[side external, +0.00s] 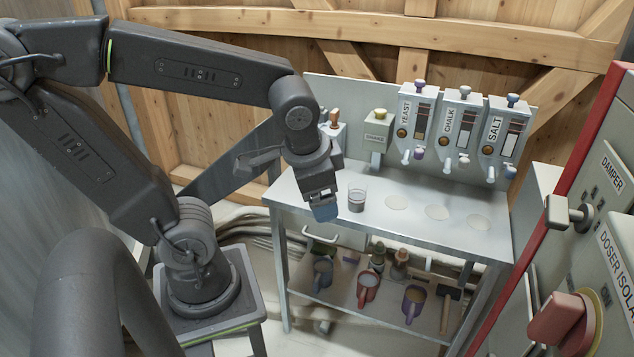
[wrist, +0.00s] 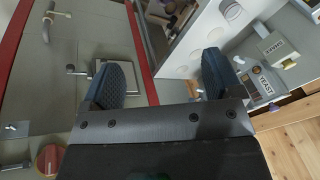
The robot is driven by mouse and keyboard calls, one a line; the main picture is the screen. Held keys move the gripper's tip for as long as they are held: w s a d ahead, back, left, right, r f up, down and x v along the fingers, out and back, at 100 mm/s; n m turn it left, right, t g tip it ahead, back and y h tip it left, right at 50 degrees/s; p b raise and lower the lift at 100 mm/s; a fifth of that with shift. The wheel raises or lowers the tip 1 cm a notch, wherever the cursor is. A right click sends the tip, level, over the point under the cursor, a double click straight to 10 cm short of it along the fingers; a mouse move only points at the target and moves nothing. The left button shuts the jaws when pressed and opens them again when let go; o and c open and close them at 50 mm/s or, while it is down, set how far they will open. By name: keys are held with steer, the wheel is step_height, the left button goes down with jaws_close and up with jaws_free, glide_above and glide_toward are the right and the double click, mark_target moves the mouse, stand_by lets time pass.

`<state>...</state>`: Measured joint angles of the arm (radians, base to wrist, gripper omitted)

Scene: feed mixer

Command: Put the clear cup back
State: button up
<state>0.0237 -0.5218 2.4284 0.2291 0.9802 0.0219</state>
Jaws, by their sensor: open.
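The clear cup (side external: 357,200) stands upright on the metal table (side external: 375,225), near its left part, in the side view. It is see-through, with a darker lower part; what is inside is too small to tell. My gripper (side external: 324,210) is just left of the cup in that view, pointing down near the tabletop, with no visible grip on it. In the wrist view my gripper (wrist: 168,75) has its two dark blue fingers wide apart with nothing between them.
Several pale round spots, one here (side external: 396,202), mark the table right of the cup. Dispensers labelled yeast (side external: 415,115), chalk (side external: 460,125) and salt (side external: 503,130) hang behind. A red-edged cabinet (side external: 590,190) stands right.

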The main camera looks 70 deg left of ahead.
steer(key=d+r+n+t+h, duration=0.1)
steer(key=s+d+r+t+h, duration=0.1)
steer(key=d+r, duration=0.1)
steer(key=shift+s+r+n, duration=0.15)
steer(key=shift+s+n, duration=0.05)
steer(key=shift+n, duration=0.2)
stand_by(1.0)
